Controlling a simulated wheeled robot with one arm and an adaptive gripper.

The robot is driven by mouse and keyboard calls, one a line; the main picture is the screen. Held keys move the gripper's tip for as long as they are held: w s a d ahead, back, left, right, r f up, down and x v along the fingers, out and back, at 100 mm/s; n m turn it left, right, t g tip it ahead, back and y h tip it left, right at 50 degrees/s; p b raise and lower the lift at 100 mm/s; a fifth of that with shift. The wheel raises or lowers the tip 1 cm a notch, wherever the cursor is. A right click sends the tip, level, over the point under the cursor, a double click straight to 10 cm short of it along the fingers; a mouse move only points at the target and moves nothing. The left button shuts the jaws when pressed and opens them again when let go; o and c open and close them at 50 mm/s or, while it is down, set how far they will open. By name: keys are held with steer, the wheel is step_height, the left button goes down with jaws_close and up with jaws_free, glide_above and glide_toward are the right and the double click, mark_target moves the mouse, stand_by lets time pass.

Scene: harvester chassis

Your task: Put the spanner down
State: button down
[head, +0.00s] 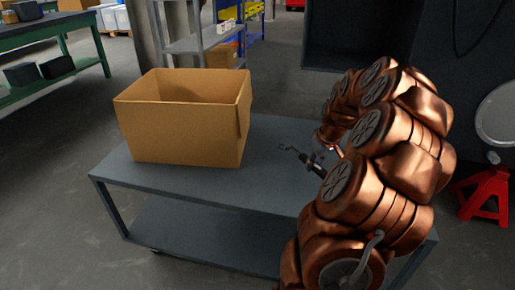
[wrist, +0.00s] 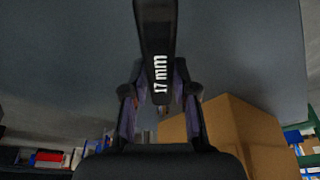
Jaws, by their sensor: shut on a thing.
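The spanner (wrist: 154,40) is dark, with "17 mm" in white on its shaft. In the wrist view it runs from between the fingers up past the top edge, so that end is cut off. In the head view the spanner (head: 291,149) is a thin dark shape pointing left from my gripper (head: 318,160), over the grey cart top (head: 270,190). My gripper (wrist: 156,95) is shut on the spanner. I cannot tell whether the spanner touches the cart top. My copper arm hides part of the cart's right side.
An open cardboard box (head: 190,135) stands on the cart's left half; its side also shows in the wrist view (wrist: 225,125). The cart top is bare between box and arm. A red stand (head: 486,194) is at the right, and a green bench (head: 50,55) at the upper left.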

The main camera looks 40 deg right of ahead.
steer(key=w+a, duration=0.1)
steer(key=w, duration=0.4)
steer(key=w+a+f+b, duration=0.1)
steer(key=w, duration=0.4)
steer(key=w+a, duration=0.1)
steer(key=w, duration=0.4)
steer(key=shift+a+f, duration=0.25)
steer(key=shift+a, duration=0.15)
steer(key=shift+f+b, duration=0.6)
steer(key=shift+f, duration=1.25)
steer(key=c, duration=0.9)
jaws_free()
